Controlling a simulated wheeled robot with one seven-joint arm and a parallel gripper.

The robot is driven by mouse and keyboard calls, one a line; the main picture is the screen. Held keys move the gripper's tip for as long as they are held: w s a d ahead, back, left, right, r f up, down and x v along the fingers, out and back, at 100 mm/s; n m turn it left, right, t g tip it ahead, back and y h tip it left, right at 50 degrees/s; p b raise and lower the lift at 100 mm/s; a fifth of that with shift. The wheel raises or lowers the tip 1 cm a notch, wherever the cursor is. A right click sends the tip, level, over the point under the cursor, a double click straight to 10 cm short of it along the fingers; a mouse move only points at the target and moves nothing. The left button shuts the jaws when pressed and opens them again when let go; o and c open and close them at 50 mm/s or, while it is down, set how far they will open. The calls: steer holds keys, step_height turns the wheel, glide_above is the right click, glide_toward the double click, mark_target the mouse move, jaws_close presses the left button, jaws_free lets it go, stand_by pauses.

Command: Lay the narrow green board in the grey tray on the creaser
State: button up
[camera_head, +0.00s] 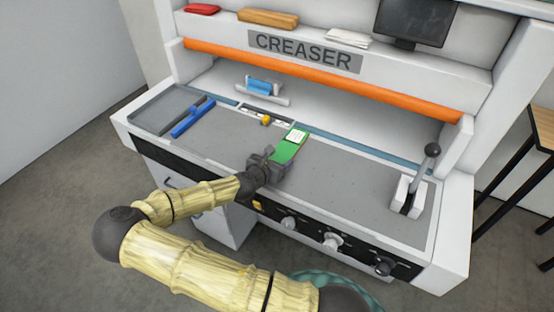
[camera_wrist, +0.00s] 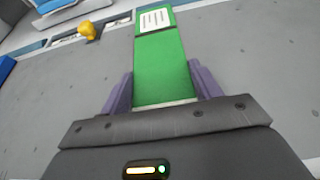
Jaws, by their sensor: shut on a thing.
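The narrow green board (camera_head: 288,150) has a white printed label near its far end. My gripper (camera_head: 271,162) is shut on its near end, over the front middle of the creaser's grey bed. In the wrist view the green board (camera_wrist: 163,75) runs straight out between the two purple fingers of my gripper (camera_wrist: 164,92). I cannot tell whether the board touches the bed. The grey tray (camera_head: 165,108) is at the left end of the creaser bed, left of the blue bar. No object shows in it.
A blue bar (camera_head: 193,118) lies beside the tray, between it and my gripper. A yellow knob (camera_head: 266,119) and a light blue block (camera_head: 262,87) are at the back. A lever (camera_head: 430,165) stands at the right. The bed right of my gripper is clear.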

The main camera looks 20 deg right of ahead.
steer(key=o, duration=1.1)
steer(key=shift+f, duration=0.1)
steer(key=shift+s+a+r, duration=0.1)
steer(key=shift+a+r, duration=0.05)
steer(key=shift+r, duration=0.05)
steer(key=v, duration=1.1)
steer(key=shift+s+a+r+b, duration=0.2)
steer(key=shift+r+b, duration=0.05)
steer(key=shift+b, duration=0.15)
